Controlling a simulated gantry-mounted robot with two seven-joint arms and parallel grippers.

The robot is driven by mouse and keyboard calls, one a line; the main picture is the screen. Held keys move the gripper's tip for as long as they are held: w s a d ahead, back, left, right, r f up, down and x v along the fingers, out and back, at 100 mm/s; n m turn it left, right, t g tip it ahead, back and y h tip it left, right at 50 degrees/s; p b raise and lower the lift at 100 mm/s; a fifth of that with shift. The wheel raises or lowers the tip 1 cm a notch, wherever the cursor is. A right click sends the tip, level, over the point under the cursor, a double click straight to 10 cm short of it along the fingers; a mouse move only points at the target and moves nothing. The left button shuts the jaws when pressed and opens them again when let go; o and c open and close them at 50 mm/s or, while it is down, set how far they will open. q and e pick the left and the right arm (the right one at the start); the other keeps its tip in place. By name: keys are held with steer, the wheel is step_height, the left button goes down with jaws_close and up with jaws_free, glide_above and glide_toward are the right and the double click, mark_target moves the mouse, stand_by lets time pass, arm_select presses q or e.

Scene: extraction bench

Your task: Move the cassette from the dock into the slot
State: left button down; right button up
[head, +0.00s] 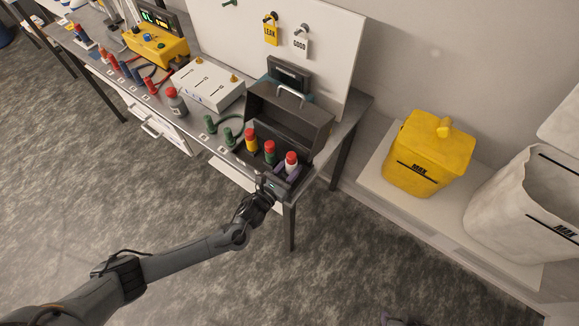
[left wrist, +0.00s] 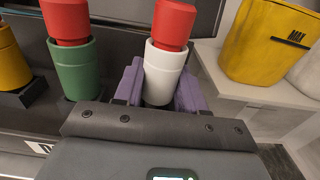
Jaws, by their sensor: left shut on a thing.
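My left gripper (head: 292,172) reaches the near right corner of an open dark case (head: 306,116) on the bench. In the left wrist view its purple fingers (left wrist: 160,92) are shut on a white cylinder with a red top (left wrist: 165,70), one finger on each side. The cylinder stands upright; its lower end is hidden by the gripper body. It is the likely cassette, but I cannot tell for sure. A green red-topped cylinder (head: 269,152) and a yellow red-topped one (head: 251,140) stand beside it. I cannot identify the dock or slot. A bit of my right gripper (head: 390,319) shows at the bottom edge.
Left of the case are dark green pieces (head: 228,136), a grey red-capped bottle (head: 175,101) and a white slotted box (head: 208,84). A yellow bin (head: 428,152) stands on a low ledge to the right. The floor in front is clear.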

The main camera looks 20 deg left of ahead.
arm_select(q)
steer(key=shift+s+a+f, duration=0.1)
steer(key=shift+s+f, duration=0.1)
steer(key=shift+f, duration=0.4)
steer(key=shift+s+a+f, duration=0.1)
steer(key=shift+s+f, duration=0.05)
steer(key=shift+f, duration=0.45)
arm_select(e)
steer(key=shift+a+f, duration=0.2)
steer(key=shift+f, duration=0.05)
arm_select(q)
steer(key=c, duration=0.6)
jaws_free()
steer(key=shift+o, duration=0.2)
steer(key=shift+s, duration=0.1)
arm_select(e)
steer(key=shift+d, duration=0.1)
arm_select(q)
steer(key=shift+s+r, duration=0.2)
steer(key=shift+r, duration=0.05)
steer(key=r+v, duration=0.1)
steer(key=v, duration=0.8)
steer(key=shift+s+r, duration=0.25)
steer(key=shift+r, duration=0.1)
arm_select(e)
steer(key=shift+r, duration=0.3)
steer(key=shift+s, duration=0.1)
